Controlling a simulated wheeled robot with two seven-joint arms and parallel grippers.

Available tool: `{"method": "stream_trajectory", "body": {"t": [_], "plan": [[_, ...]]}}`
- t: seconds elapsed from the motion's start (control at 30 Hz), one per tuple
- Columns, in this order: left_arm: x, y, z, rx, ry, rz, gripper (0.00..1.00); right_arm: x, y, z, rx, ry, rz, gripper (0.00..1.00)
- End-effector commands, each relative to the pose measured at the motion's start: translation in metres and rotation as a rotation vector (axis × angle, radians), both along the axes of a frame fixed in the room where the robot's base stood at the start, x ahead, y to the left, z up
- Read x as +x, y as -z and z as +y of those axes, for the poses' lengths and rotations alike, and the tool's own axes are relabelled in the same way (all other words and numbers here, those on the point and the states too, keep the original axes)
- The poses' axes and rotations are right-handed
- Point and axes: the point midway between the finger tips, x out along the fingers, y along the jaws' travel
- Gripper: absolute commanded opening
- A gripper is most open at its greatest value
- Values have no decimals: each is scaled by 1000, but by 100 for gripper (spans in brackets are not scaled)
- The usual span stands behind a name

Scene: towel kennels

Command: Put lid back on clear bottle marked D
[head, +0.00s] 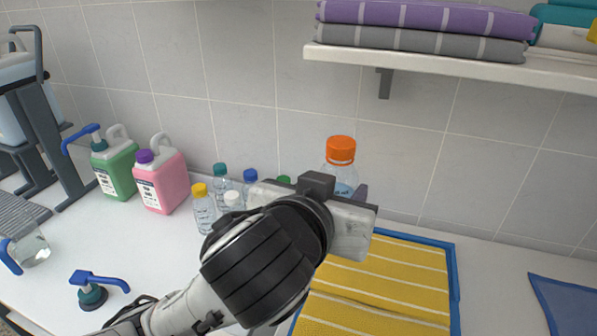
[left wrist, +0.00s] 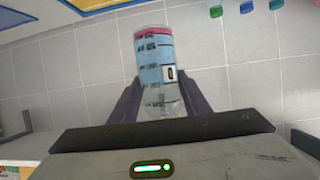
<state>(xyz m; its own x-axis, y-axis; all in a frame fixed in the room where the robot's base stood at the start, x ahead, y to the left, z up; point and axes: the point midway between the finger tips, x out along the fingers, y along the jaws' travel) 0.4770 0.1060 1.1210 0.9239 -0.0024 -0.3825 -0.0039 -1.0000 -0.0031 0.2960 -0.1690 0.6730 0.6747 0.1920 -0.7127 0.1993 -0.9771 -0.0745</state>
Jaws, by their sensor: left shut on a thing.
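My left gripper (head: 345,192) is shut on a clear bottle (head: 340,178) with a blue label, held upright above the counter. An orange lid (head: 341,149) shows at the bottle's top in the head view; whether it is fully seated I cannot tell. In the left wrist view my fingers (left wrist: 158,95) grip the sides of the bottle (left wrist: 155,60). A small boxed mark shows on its label, but I cannot read the letter with certainty. My arm hides the bottle's lower part in the head view. My right gripper is not in view.
Several small capped bottles (head: 203,212) stand behind my arm. Green (head: 116,172) and pink (head: 160,185) jugs stand further left. A blue pump top (head: 93,293) and clear jug (head: 31,250) are at front left. A yellow towel (head: 385,285) lies right; a shelf (head: 430,63) overhangs.

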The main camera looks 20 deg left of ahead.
Motion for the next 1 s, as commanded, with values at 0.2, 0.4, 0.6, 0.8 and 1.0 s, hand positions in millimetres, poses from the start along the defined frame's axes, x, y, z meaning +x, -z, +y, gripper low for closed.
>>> {"method": "stream_trajectory", "body": {"t": [0.2, 0.4, 0.6, 0.8, 1.0], "plan": [[-12, 0, -63, -2, 4, 2, 4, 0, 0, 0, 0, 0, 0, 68], [-18, 0, -96, -1, 0, 2, 4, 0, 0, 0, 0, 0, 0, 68], [-20, 0, -107, -1, -1, 0, 4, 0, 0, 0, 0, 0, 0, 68], [-20, 0, -107, 1, -2, 0, 4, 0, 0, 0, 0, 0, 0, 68], [-20, 0, -107, 1, -2, 1, 0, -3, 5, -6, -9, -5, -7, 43]]}}
